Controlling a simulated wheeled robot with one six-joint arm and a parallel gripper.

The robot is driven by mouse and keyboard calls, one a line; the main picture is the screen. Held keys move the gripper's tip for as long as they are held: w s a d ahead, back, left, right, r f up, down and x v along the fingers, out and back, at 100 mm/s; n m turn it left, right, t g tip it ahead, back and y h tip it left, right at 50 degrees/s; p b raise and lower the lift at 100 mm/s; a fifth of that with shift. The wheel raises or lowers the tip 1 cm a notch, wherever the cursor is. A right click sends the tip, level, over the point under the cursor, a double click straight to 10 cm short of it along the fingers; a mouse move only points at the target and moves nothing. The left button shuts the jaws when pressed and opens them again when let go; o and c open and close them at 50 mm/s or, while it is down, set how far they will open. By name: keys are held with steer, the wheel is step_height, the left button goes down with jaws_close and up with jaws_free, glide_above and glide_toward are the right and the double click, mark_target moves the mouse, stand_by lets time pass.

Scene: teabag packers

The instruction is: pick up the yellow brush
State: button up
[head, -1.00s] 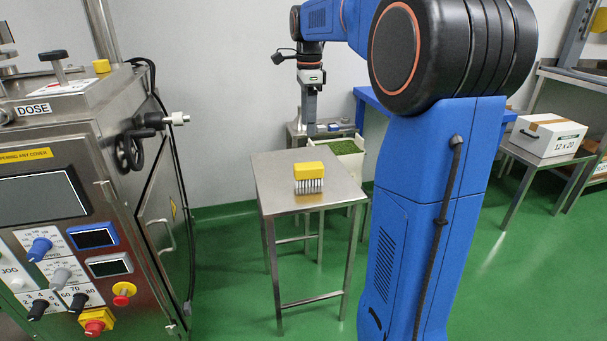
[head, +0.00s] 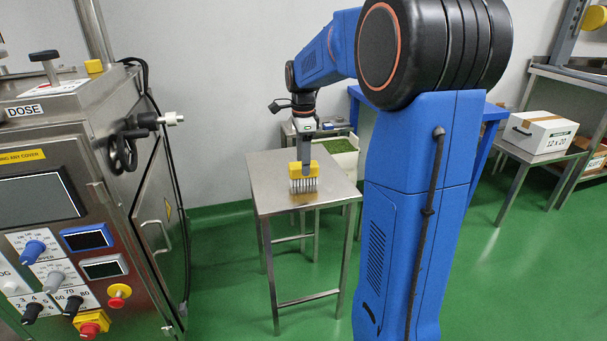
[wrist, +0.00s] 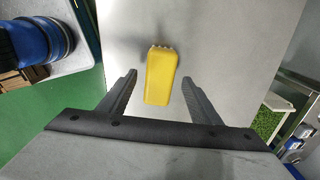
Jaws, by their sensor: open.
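The yellow brush (head: 317,181) sits on the steel table (head: 268,172), its pale bristles pointing down onto the top. My gripper (head: 306,172) is above and at the brush, fingers pointing down, and in the head view it covers part of the yellow block. In the wrist view the brush (wrist: 161,77) lies between and slightly beyond the two dark fingertips of my gripper (wrist: 160,80). The jaws are open, with a gap on both sides of the brush. Whether the fingertips are level with the block I cannot tell.
A steel machine (head: 75,130) with knobs and screens stands at the left. A bin of green leaf (head: 337,145) stands behind the table. A white box (head: 540,132) is on a side table at the right. The tabletop around the brush is clear.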

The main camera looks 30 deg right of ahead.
steer(key=shift+f, duration=1.8)
steer(key=c, duration=1.2)
step_height(320, 180, up, 10)
steer(key=shift+r, duration=0.1)
steer(key=shift+o, duration=0.9)
